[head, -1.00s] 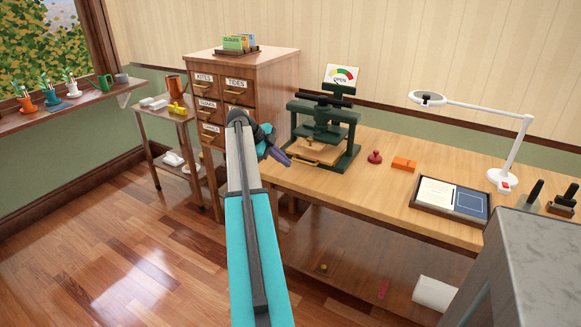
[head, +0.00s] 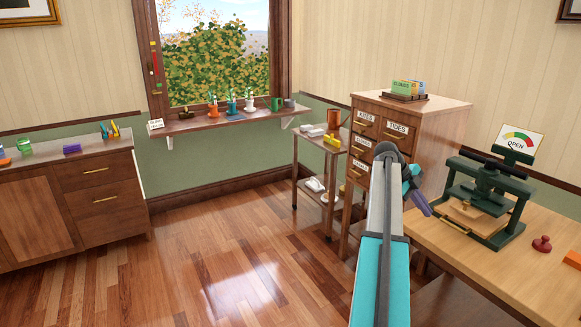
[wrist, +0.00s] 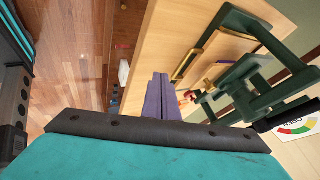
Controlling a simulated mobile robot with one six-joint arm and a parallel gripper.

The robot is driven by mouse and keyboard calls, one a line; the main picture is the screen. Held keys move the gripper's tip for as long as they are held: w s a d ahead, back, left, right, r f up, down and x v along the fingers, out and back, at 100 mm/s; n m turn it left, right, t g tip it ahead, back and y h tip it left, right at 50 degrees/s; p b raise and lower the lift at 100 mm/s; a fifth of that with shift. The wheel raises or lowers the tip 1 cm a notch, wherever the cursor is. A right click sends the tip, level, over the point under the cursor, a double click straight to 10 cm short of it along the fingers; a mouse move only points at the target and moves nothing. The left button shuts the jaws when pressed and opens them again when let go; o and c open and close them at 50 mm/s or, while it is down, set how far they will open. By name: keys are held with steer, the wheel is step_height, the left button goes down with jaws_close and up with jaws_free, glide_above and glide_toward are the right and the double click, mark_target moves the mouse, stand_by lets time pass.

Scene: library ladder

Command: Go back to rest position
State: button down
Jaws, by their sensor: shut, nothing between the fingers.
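My gripper (head: 421,203) is at the end of my outstretched teal and grey arm, right of centre in the head view. Its purple fingers are shut with nothing between them. It hangs in front of the drawer cabinet and to the left of the green press. In the wrist view, the shut purple fingers (wrist: 158,97) point toward the wooden workbench (wrist: 150,45).
The green press (head: 490,195) stands on the workbench (head: 470,257) with a red stamp (head: 541,244) beside it. The drawer cabinet (head: 437,128), a small cart (head: 307,163), a window shelf (head: 205,122) and a left cabinet (head: 70,195) line the walls. The wooden floor (head: 230,255) between is clear.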

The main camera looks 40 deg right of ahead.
steer(key=w+a+f+n, duration=0.3)
steer(key=w+a+f, duration=0.9)
steer(key=w, duration=0.1)
steer(key=w+a+f+n+p, duration=0.25)
steer(key=a+f+n, duration=0.35)
steer(key=a+f, duration=1.55)
steer(key=s+a+f+n+y, duration=0.1)
steer(key=s+a+f+n, duration=0.15)
steer(key=a, duration=0.35)
steer(key=s+a+f+n, duration=0.1)
steer(key=a+f, duration=0.3)
steer(key=a, duration=0.2)
steer(key=s+a+f+n+y, duration=0.2)
steer(key=s+a+f+n, duration=0.4)
steer(key=s+a+n, duration=0.5)
steer(key=s+a+f+n+y, duration=0.2)
steer(key=s+a+f+n, duration=0.4)
steer(key=s+a+n, duration=0.5)
steer(key=a+n, duration=0.1)
steer(key=a, duration=0.2)
steer(key=shift+s+y, duration=0.15)
steer(key=shift+y, duration=0.15)
